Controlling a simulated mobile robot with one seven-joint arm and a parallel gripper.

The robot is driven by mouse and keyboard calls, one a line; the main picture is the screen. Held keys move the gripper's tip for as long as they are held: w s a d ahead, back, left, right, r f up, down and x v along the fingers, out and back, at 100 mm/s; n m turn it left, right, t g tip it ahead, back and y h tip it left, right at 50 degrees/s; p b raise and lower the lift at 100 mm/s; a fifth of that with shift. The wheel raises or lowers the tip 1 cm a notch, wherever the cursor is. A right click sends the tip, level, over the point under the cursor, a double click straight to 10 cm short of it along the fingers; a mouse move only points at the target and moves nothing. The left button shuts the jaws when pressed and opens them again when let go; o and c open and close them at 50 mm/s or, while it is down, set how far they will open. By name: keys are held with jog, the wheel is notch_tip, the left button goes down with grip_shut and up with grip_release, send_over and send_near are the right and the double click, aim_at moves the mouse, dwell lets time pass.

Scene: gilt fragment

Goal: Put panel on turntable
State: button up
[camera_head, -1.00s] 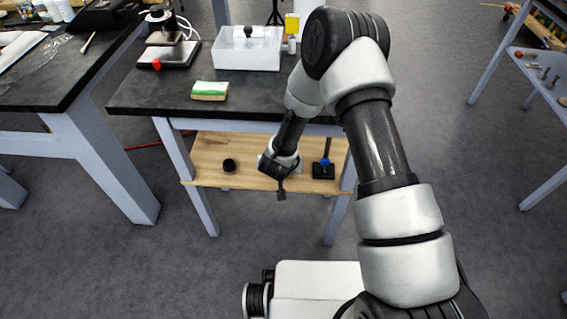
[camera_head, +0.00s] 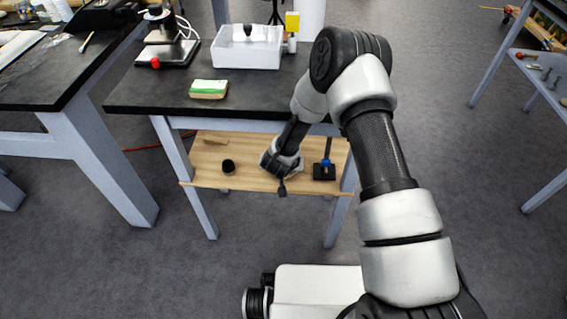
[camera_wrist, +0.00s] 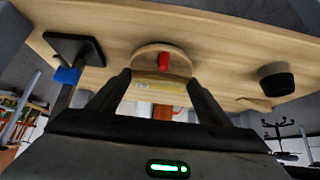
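My gripper (camera_head: 283,188) is at the front of the wooden lower shelf (camera_head: 255,178), under the black bench. In the wrist view its two dark fingers (camera_wrist: 158,80) are spread apart. Beyond and between the fingertips is a round wooden disc (camera_wrist: 148,58) with a red piece (camera_wrist: 164,62) at its middle; it looks like the turntable, though I cannot be sure. I cannot tell whether the fingers touch it. In the head view the wrist hides most of this spot. No piece can be named as the panel with certainty.
A black cup (camera_head: 228,167) stands left of my gripper, and a black-based stand with a blue part (camera_head: 324,171) is close on its right. The bench top (camera_head: 150,93) above holds a green-and-white sponge-like block (camera_head: 208,89) and a white tub (camera_head: 232,55).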

jog(key=shift+o, duration=1.4)
jog(key=shift+r, duration=0.25)
jog(key=p+v, duration=0.3)
jog(key=v, duration=0.9)
